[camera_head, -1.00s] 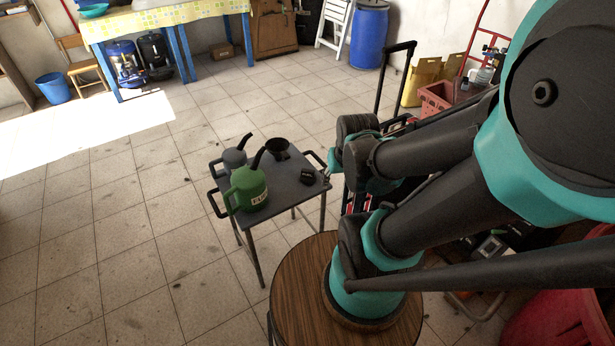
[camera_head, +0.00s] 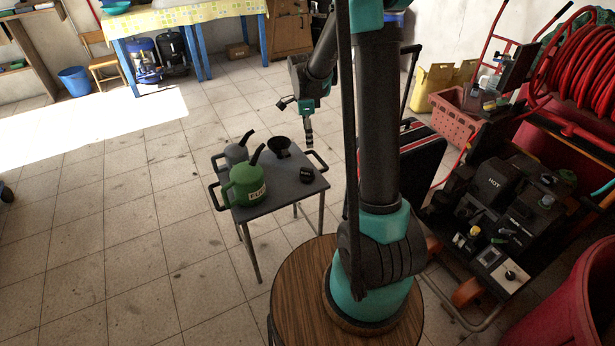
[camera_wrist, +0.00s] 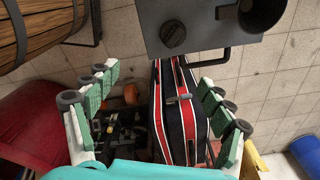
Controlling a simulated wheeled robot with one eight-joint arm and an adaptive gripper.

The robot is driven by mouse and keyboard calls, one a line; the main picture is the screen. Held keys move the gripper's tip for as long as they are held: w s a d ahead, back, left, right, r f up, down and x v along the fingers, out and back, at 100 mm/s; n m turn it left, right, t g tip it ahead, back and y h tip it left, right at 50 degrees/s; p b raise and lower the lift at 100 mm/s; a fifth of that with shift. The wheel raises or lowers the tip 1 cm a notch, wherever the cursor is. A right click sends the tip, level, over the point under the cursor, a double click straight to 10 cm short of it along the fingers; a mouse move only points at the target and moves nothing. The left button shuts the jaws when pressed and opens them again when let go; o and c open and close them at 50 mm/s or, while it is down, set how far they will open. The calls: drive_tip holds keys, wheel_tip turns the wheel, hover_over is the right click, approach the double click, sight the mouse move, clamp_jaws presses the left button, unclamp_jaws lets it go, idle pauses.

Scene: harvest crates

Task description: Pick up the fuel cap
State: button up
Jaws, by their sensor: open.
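The fuel cap (camera_head: 306,174) is a small black round cap lying near the right edge of a small grey table (camera_head: 277,200). In the wrist view the cap (camera_wrist: 172,33) shows with its ridged side on the grey tabletop, near the top of the picture. My gripper (camera_head: 309,138) hangs above and just behind the table's right side, apart from the cap. In the wrist view my gripper (camera_wrist: 158,77) has its two green-padded fingers wide apart with nothing held between them.
A green can (camera_head: 245,186) and a grey can (camera_head: 236,153) stand on the table's left, with a black funnel-like cup (camera_head: 280,147) at the back. Handles stick out from the table's sides. A striped black and red case (camera_head: 415,150) stands to the right.

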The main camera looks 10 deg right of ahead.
drive_tip(key=w+a+f+m, duration=0.2)
drive_tip(key=w+f+m, duration=0.1)
drive_tip(key=w+m, duration=0.1)
drive_tip(key=g, duration=0.1)
approach(307, 169)
drive_tip(key=f, duration=0.7)
drive_tip(key=d+f, duration=0.1)
drive_tip(key=f, duration=0.2)
drive_tip(key=shift+s+f, duration=0.15)
drive_tip(key=shift+f, duration=0.15)
drive_tip(key=c, duration=1.2)
drive_tip(key=shift+r, duration=0.1)
